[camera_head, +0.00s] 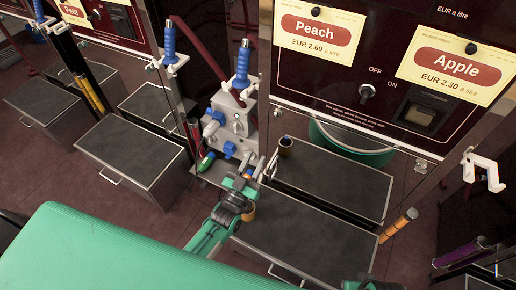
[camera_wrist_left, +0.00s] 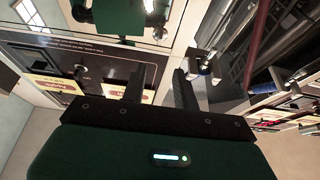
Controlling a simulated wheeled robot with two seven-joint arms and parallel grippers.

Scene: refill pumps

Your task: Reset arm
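My left arm reaches up from the bottom middle of the head view. My left gripper (camera_head: 254,168) is beside the lower part of a grey dispenser with blue knobs (camera_head: 232,125). In the wrist view, the two dark fingers of my left gripper (camera_wrist_left: 160,78) stand apart, with nothing held between them. A green part of mine shows at the bottom edge, right of the middle; my right gripper itself does not show.
Pump cabinets with a Peach label (camera_head: 315,30) and an Apple label (camera_head: 458,68) stand at the back right. Dark-topped boxes (camera_head: 130,152) stand on the reddish floor before the cabinets. A white holder (camera_head: 484,171) is at the right. Blue-handled nozzles (camera_head: 242,65) rise near the left arm.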

